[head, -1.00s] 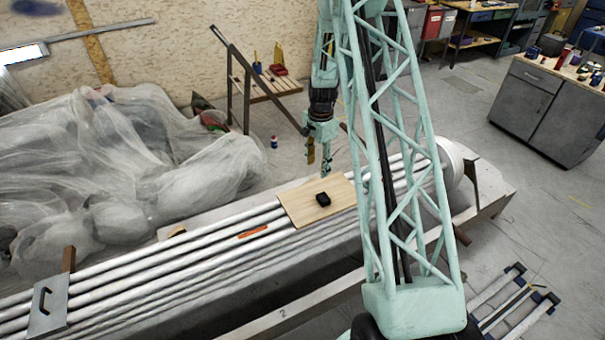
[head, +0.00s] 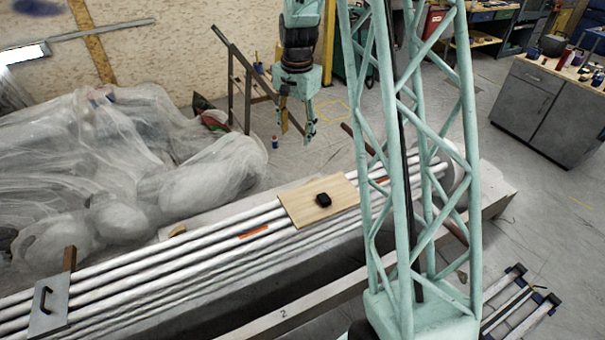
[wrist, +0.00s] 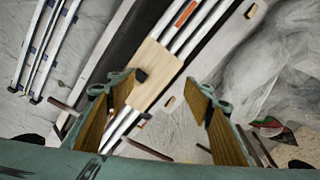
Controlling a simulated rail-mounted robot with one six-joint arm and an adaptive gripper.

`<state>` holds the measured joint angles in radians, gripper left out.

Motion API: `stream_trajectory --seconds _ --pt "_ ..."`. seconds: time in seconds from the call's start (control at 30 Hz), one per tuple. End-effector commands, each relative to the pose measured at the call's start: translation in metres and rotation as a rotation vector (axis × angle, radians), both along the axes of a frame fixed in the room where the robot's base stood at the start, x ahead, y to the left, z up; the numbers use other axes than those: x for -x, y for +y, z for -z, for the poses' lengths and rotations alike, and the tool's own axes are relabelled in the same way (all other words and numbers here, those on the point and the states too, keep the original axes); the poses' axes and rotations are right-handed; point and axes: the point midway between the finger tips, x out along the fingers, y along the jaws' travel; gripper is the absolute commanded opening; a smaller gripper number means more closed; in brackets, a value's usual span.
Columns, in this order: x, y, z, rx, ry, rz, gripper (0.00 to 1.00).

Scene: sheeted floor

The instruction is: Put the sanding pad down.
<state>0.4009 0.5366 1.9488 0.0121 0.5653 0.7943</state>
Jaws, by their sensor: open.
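The sanding pad appears to be the small black block (head: 323,200) lying on a light wooden board (head: 297,203) that rests across the white pipes. In the wrist view the black block (wrist: 141,76) shows on the board (wrist: 160,62), near the tip of the left finger in the picture. My gripper (head: 297,137) hangs above and behind the board, apart from it. In the wrist view my gripper (wrist: 162,95) has its two wood-faced fingers wide apart with nothing between them.
White pipes (head: 180,255) run along a long grey bench, with an orange strip (head: 254,232) on them. Plastic-sheeted heaps (head: 130,165) fill the left. A wooden stand (head: 240,90) is behind my gripper. A grey cabinet (head: 540,105) stands at the right. Open floor lies between.

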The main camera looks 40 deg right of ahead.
Motion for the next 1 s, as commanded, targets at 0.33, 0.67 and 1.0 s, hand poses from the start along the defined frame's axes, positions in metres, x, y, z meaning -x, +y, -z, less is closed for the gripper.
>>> stream_trajectory --seconds 0.33,0.67,1.0 --pt "0.026 0.045 -0.068 0.021 -0.025 -0.136 0.47" --pt "0.058 0.086 -0.123 0.041 -0.046 -0.263 0.47" --pt "0.098 0.126 -0.172 0.063 -0.069 -0.394 0.47"
